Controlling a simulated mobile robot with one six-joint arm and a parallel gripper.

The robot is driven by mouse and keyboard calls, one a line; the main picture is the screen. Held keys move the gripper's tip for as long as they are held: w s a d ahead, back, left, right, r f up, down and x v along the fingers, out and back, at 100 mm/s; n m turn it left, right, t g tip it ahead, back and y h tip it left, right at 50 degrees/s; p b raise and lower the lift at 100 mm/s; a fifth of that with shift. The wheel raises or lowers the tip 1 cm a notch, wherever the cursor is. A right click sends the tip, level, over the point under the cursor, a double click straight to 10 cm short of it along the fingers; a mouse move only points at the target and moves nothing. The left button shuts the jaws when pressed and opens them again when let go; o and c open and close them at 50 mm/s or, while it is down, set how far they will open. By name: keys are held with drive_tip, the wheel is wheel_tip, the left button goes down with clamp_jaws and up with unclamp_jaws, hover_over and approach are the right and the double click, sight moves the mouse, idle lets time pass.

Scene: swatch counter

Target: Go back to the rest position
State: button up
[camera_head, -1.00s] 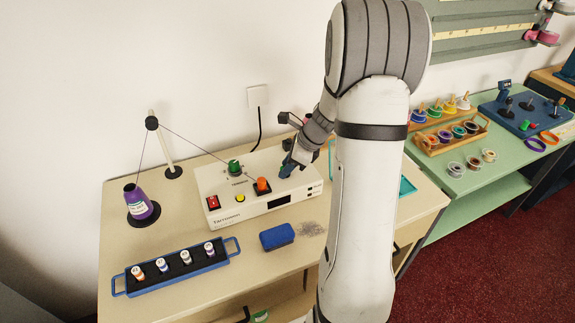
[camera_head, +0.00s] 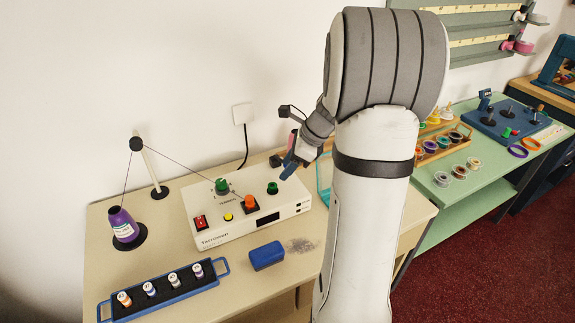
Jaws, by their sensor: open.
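My gripper (camera_head: 287,170) is above the right end of the white machine (camera_head: 213,235), close to a green knob (camera_head: 272,188) there. It holds nothing that I can see. My white and grey arm reaches up from the bottom and hides part of the table behind it. The machine also carries an orange knob (camera_head: 250,204), a second green knob (camera_head: 221,186), a red switch (camera_head: 200,222) and a yellow button (camera_head: 228,217).
A blue block (camera_head: 266,256) lies in front of the machine beside a grey smudge (camera_head: 301,245). A blue rack (camera_head: 212,285) with several small vials stands at front left. A purple thread cone (camera_head: 122,226) stands at left. A green table (camera_head: 440,216) with spools is at right.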

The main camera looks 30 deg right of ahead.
drive_tip(key=shift+a, duration=0.1)
drive_tip(key=s+a+r+n+h, duration=0.2)
drive_tip(key=s+a+r+n, duration=0.1)
drive_tip(key=s+a+n, duration=0.4)
drive_tip(key=s+a+r+n+h, duration=0.3)
drive_tip(key=s+a+n, duration=0.4)
drive_tip(key=s+n, duration=0.6)
drive_tip(key=n, duration=0.4)
drive_tip(key=shift+r+n, duration=0.3)
drive_tip(key=shift+n, duration=0.1)
